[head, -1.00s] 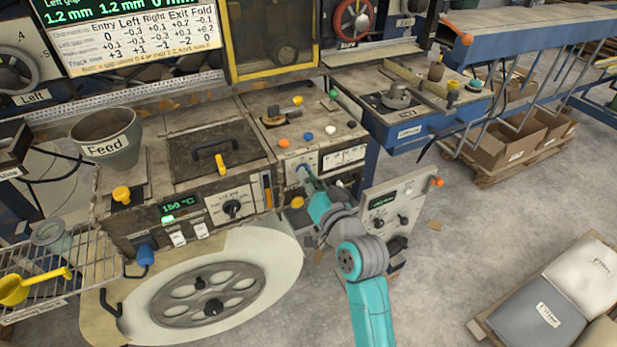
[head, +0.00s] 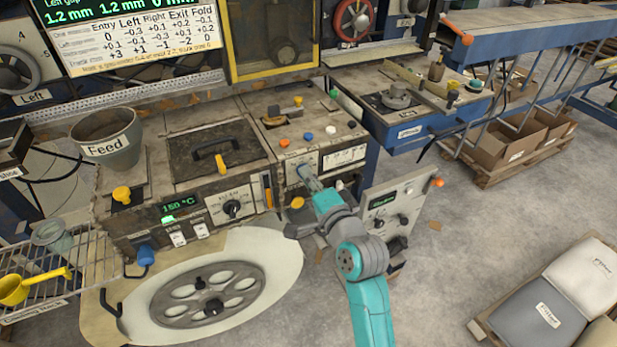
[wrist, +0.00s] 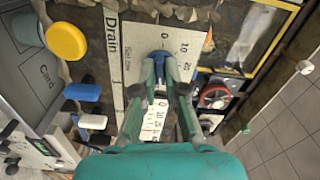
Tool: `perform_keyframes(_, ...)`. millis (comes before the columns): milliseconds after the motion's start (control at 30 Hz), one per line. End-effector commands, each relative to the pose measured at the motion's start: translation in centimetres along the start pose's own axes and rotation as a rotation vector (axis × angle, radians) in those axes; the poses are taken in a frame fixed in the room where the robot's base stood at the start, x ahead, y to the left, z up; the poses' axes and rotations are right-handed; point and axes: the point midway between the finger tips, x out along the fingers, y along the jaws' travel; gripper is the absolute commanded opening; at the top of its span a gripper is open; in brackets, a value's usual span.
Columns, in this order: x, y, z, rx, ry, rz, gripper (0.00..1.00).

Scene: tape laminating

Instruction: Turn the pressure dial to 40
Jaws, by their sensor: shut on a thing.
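The pressure dial (wrist: 162,53) is a small blue knob on a pale scale plate (wrist: 187,22) marked 0, 10, 20 in the wrist view. My gripper (wrist: 161,64) is shut on this dial, one finger on each side. The fingers hide much of the knob and the rest of the scale, so I cannot tell its setting. A gauge strip with numbers and red lines (wrist: 153,122) shows between the fingers. In the head view my gripper (head: 305,174) reaches the front panel of the machine (head: 293,165), and the dial is hidden behind it.
A white display plate (head: 343,157) is right of my gripper. A grey control box (head: 388,203) stands close to my arm's right. A yellow knob (head: 297,203) is just below.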

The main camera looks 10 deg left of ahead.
Motion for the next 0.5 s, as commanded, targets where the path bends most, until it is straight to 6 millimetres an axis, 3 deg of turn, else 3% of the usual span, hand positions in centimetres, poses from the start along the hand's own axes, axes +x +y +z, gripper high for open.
perform_keyframes(500,-0.01,0.12,-0.03,0.187,0.001,0.003,0.00)
